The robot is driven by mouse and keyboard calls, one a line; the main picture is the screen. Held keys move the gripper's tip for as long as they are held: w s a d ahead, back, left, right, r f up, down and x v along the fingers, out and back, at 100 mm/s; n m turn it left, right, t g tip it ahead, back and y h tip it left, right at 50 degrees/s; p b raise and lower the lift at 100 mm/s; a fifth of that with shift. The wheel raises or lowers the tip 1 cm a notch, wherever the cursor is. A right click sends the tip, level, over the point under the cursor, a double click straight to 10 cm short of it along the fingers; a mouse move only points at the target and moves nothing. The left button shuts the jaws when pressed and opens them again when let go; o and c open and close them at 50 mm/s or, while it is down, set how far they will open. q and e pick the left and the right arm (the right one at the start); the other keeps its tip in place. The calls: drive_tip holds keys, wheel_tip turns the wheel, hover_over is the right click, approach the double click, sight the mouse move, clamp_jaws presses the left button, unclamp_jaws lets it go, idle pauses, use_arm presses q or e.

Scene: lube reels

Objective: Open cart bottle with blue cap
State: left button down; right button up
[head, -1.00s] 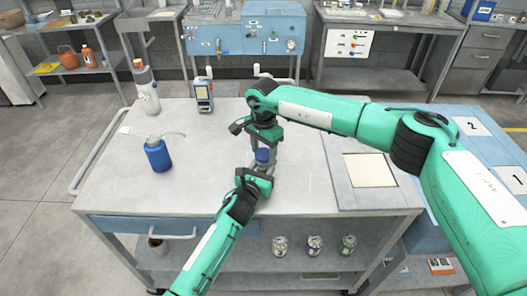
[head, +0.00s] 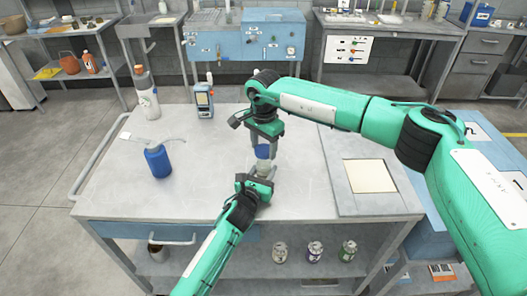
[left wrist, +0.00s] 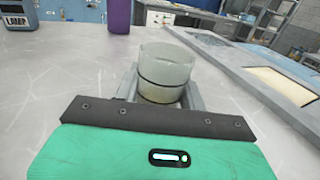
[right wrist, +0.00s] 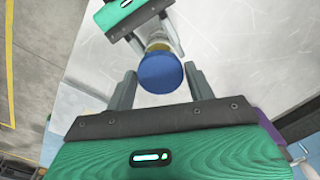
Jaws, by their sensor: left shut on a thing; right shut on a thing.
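The cart bottle (head: 265,166) is a pale, translucent jar above the cart top. In the left wrist view the jar (left wrist: 166,75) has a bare upper rim with no cap on it. My left gripper (head: 257,187) is shut on the jar low down. The blue cap (head: 263,151) is above the jar, under my right gripper (head: 265,138). In the right wrist view the round cap (right wrist: 161,73) lies between the fingers of my right gripper (right wrist: 162,88), which is shut on it. The jar is partly hidden behind the cap there.
A purple container (left wrist: 118,16) stands beyond the jar. A pale square panel (head: 370,176) is at right. The front middle top is clear.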

use_arm(q)
drive_tip(key=shift+f, duration=0.1)
use_arm(e)
drive_tip(key=shift+r, duration=0.75)
use_arm(q)
drive_tip(key=c, duration=0.7)
unclamp_jaws()
drive_tip(key=shift+c, duration=0.2)
drive_tip(key=b+v, duration=0.1)
drive_tip(key=v, duration=1)
drive_tip(key=shift+f, duration=0.1)
use_arm(e)
drive_tip(key=shift+f, duration=0.75)
use_arm(q)
drive_tip(key=shift+s+a+b, duration=0.2)
drive_tip(key=shift+s+b, duration=0.1)
drive_tip(key=shift+s, duration=0.2)
use_arm(e)
drive_tip(key=shift+f, duration=0.1)
